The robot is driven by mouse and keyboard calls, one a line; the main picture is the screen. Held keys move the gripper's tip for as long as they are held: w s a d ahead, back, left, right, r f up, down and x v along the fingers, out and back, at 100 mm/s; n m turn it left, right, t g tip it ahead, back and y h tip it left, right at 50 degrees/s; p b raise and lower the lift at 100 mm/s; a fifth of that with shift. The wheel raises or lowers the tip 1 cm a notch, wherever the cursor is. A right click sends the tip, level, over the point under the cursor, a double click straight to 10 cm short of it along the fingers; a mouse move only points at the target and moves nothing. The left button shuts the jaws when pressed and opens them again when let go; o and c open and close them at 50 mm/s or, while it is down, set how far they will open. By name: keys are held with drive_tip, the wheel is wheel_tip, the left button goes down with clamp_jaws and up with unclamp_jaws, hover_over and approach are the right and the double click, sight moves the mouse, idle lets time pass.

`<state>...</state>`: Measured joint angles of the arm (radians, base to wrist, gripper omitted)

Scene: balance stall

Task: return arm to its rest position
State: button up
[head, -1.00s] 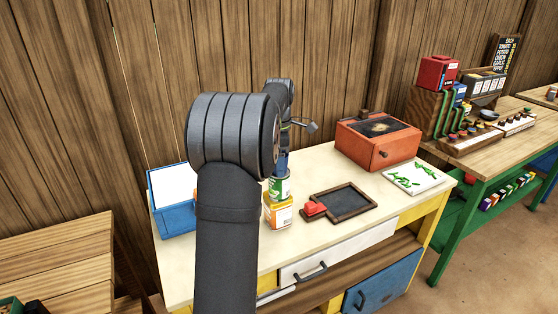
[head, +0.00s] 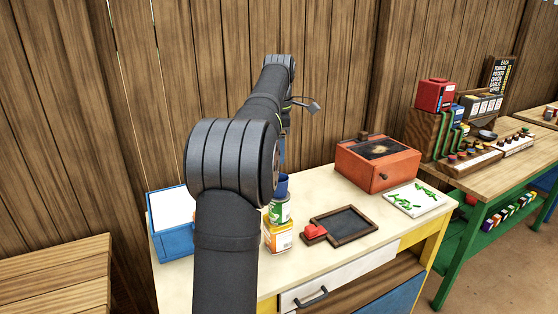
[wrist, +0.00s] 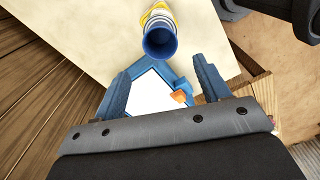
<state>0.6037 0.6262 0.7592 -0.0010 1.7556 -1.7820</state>
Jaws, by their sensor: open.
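My arm rises through the middle of the head view and hides part of the table. My gripper (wrist: 162,68) is open and empty in the wrist view, its two blue fingers apart. In the head view only a sliver of it shows behind the arm, above the stack. The stack has a yellow-orange container (head: 278,237) at the bottom, a green and white can (head: 279,213) on it and a blue cup (head: 282,186) on top. The blue cup (wrist: 160,40) also shows in the wrist view, beyond the fingertips and apart from them.
A blue box with a white inside (head: 172,240) stands at the table's left; an orange item (wrist: 180,97) shows by it. A plank wall stands behind.

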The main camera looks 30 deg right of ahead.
drive_tip(key=shift+r, duration=0.25)
wheel_tip(320, 180, down, 12)
drive_tip(key=shift+f, duration=0.1)
wheel_tip(320, 180, up, 2)
drive_tip(key=shift+r, duration=0.85)
